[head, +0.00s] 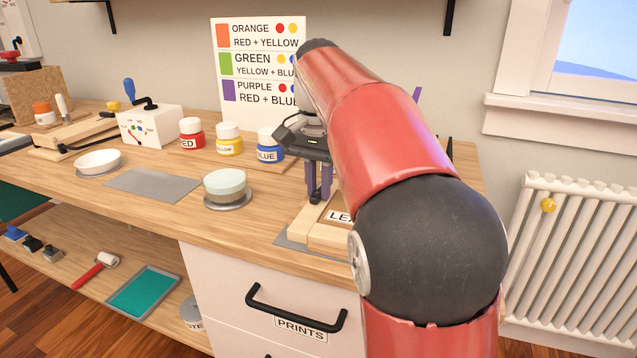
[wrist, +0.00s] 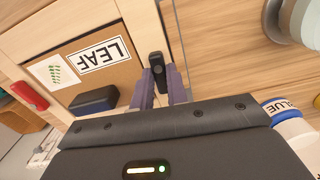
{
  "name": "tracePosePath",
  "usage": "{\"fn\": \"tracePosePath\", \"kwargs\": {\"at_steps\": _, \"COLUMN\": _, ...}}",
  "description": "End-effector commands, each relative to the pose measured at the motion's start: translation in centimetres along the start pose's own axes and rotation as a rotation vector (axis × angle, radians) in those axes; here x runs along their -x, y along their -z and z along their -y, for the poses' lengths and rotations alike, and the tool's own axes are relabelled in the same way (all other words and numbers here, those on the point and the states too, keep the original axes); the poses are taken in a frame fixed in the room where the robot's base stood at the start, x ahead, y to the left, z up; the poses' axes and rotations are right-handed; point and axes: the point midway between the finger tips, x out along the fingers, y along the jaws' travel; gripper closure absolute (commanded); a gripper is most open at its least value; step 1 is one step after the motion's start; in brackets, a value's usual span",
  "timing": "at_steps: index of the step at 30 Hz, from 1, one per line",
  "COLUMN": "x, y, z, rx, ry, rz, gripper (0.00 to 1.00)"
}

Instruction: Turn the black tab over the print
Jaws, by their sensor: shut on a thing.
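The black tab (wrist: 156,63) shows in the wrist view at the edge of a pale wooden frame (wrist: 70,14), between my purple fingers. My gripper (wrist: 161,76) is shut on the tab; it also shows in the head view (head: 319,192), pointing down at the frame (head: 327,235). The print (wrist: 55,71), a white sheet with a green leaf, lies on the brown board inside the frame. A LEAF label (wrist: 97,55) lies between the print and the tab.
A dark blue block (wrist: 94,100) and a red piece (wrist: 29,95) are near the print. Red (head: 191,133), yellow (head: 229,139) and blue (head: 268,141) paint jars stand behind. A grey mat (head: 152,184) lies bare.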

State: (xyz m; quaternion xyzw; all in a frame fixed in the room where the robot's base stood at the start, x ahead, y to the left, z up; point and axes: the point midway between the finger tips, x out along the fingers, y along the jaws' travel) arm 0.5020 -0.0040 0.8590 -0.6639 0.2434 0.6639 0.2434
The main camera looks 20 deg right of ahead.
Motion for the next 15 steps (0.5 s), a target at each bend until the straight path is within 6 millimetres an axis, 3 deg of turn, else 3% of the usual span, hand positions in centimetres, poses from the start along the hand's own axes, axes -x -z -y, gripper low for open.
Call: {"fn": "tracePosePath", "kwargs": {"at_steps": 15, "x": 0.05, "y": -0.07, "z": -0.42, "rx": -0.433, "ry": 0.001, "rz": 0.000, "gripper": 1.00}}
